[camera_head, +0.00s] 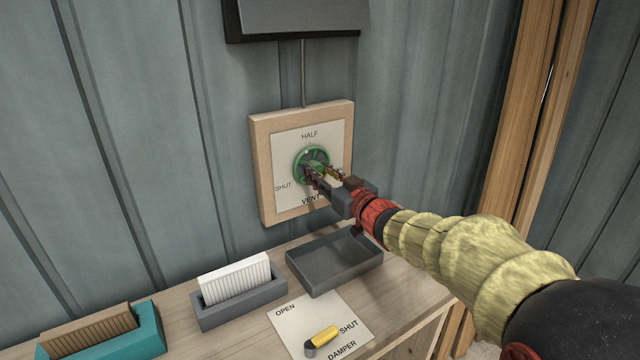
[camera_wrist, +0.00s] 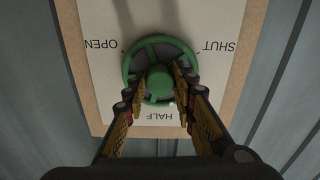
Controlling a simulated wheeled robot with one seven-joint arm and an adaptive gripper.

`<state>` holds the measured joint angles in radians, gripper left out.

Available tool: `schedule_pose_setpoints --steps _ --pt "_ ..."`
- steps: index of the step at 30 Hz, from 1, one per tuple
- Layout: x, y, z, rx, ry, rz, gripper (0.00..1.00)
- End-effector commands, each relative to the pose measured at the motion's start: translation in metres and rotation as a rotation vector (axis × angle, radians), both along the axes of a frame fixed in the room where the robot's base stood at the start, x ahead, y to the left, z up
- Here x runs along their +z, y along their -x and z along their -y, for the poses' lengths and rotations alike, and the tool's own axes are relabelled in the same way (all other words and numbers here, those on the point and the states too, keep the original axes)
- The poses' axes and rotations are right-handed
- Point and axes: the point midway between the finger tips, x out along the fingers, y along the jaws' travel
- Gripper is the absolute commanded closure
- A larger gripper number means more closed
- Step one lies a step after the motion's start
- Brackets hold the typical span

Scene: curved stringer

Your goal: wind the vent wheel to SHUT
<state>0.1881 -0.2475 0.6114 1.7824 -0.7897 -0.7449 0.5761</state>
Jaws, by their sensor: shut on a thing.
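The green vent wheel (camera_head: 309,156) is mounted on a white plate (camera_head: 292,143) on a wooden board on the wall. The plate reads HALF at the top, SHUT at lower left and VENT below. In the wrist view the wheel (camera_wrist: 133,63) shows spokes and a round green hub, with OPEN on the left, SHUT on the right and HALF at the bottom. A small white mark on the wheel's rim is near HALF. My gripper (camera_head: 318,175) reaches the wheel from the lower right. In the wrist view its two fingers (camera_wrist: 160,88) are shut on either side of the hub.
Below, a bench holds an empty grey tray (camera_head: 318,274), a grey holder with white cards (camera_head: 236,279), and a teal holder with brown cards (camera_head: 142,338). A damper plate (camera_head: 292,322) with a yellow-handled lever (camera_head: 325,336) lies in front. A dark box (camera_head: 300,15) hangs above.

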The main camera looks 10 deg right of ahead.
Motion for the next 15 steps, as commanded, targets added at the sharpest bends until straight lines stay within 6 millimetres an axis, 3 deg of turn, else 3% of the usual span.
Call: schedule_pose_setpoints --steps 15 --pt "-0.0031 -0.0001 0.0007 -0.001 0.466 0.154 0.99"
